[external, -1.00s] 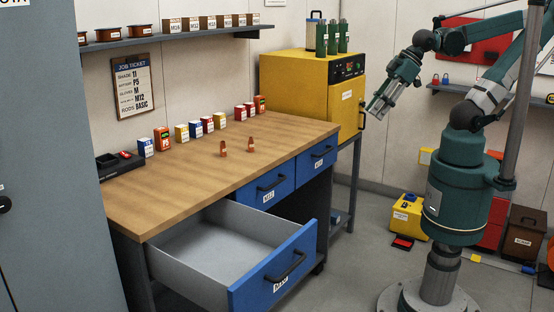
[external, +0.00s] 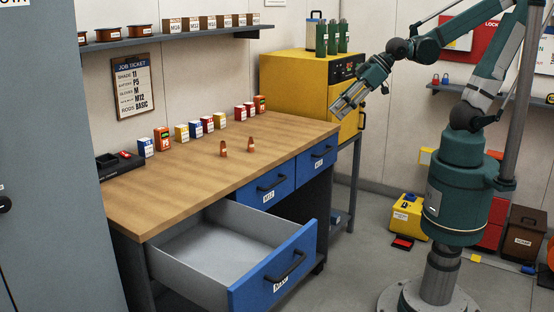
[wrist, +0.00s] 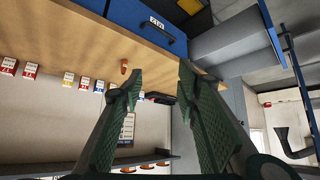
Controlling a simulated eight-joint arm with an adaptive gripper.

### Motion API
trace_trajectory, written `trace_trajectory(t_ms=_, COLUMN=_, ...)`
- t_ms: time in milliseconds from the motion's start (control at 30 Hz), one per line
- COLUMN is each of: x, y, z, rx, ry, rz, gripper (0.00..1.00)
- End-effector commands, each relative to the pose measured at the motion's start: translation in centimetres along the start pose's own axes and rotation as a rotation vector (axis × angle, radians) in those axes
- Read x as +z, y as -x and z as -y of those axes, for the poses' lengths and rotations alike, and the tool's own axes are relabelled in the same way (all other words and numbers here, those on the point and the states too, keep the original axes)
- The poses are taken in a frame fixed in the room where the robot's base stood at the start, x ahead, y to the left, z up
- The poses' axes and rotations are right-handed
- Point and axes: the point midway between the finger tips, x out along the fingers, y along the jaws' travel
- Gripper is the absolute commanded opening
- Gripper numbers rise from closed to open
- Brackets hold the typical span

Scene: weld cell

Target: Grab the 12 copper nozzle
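Two small copper nozzles, a left one (external: 223,148) and a right one (external: 251,144), stand on the wooden bench top in the external view. Any number on them is too small to read. One nozzle (wrist: 124,66) shows in the wrist view, left of the fingers; I cannot tell which of the two it is. My gripper (external: 342,110) is raised beyond the right end of the bench, in front of the yellow oven, well apart from both nozzles. In the wrist view its fingers (wrist: 158,82) are spread with nothing between them.
Several small boxes (external: 195,128) line the back of the wooden bench (external: 190,185). A lower blue drawer (external: 270,270) stands pulled out and empty. The yellow oven (external: 300,85) stands behind the bench's right end. The bench top around the nozzles is clear.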

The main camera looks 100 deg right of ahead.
Motion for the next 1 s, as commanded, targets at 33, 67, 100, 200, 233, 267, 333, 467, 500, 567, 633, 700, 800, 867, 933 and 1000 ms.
trace_trajectory(t_ms=33, x=-0.6, y=-0.8, z=-0.3, rx=0.005, ry=-0.004, rz=-0.009, gripper=0.32)
trace_trajectory(t_ms=67, x=-0.8, y=-1.2, z=-0.4, rx=0.007, ry=-0.007, rz=-0.016, gripper=0.32)
trace_trajectory(t_ms=100, x=-1.3, y=-1.7, z=-0.6, rx=0.01, ry=-0.01, rz=-0.024, gripper=0.32)
trace_trajectory(t_ms=200, x=-2.2, y=-3.0, z=-1.1, rx=0.018, ry=-0.016, rz=-0.043, gripper=0.32)
trace_trajectory(t_ms=233, x=-2.4, y=-3.5, z=-1.3, rx=0.021, ry=-0.019, rz=-0.049, gripper=0.32)
trace_trajectory(t_ms=267, x=-2.7, y=-3.9, z=-1.4, rx=0.023, ry=-0.021, rz=-0.056, gripper=0.32)
trace_trajectory(t_ms=333, x=-3.2, y=-4.8, z=-1.9, rx=0.029, ry=-0.026, rz=-0.069, gripper=0.32)
trace_trajectory(t_ms=467, x=-4.3, y=-6.6, z=-2.6, rx=0.041, ry=-0.035, rz=-0.095, gripper=0.32)
trace_trajectory(t_ms=500, x=-4.5, y=-7.2, z=-2.8, rx=0.044, ry=-0.038, rz=-0.102, gripper=0.32)
trace_trajectory(t_ms=567, x=-5.0, y=-8.0, z=-3.2, rx=0.048, ry=-0.042, rz=-0.115, gripper=0.32)
trace_trajectory(t_ms=633, x=-5.4, y=-8.9, z=-3.6, rx=0.054, ry=-0.046, rz=-0.128, gripper=0.32)
trace_trajectory(t_ms=700, x=-5.8, y=-9.9, z=-4.0, rx=0.059, ry=-0.051, rz=-0.142, gripper=0.32)
trace_trajectory(t_ms=800, x=-6.4, y=-11.3, z=-4.7, rx=0.067, ry=-0.057, rz=-0.162, gripper=0.32)
trace_trajectory(t_ms=867, x=-6.7, y=-12.1, z=-5.1, rx=0.072, ry=-0.061, rz=-0.174, gripper=0.32)
trace_trajectory(t_ms=933, x=-7.0, y=-13.0, z=-5.5, rx=0.077, ry=-0.065, rz=-0.188, gripper=0.32)
trace_trajectory(t_ms=1000, x=-7.2, y=-13.9, z=-6.0, rx=0.083, ry=-0.069, rz=-0.201, gripper=0.32)
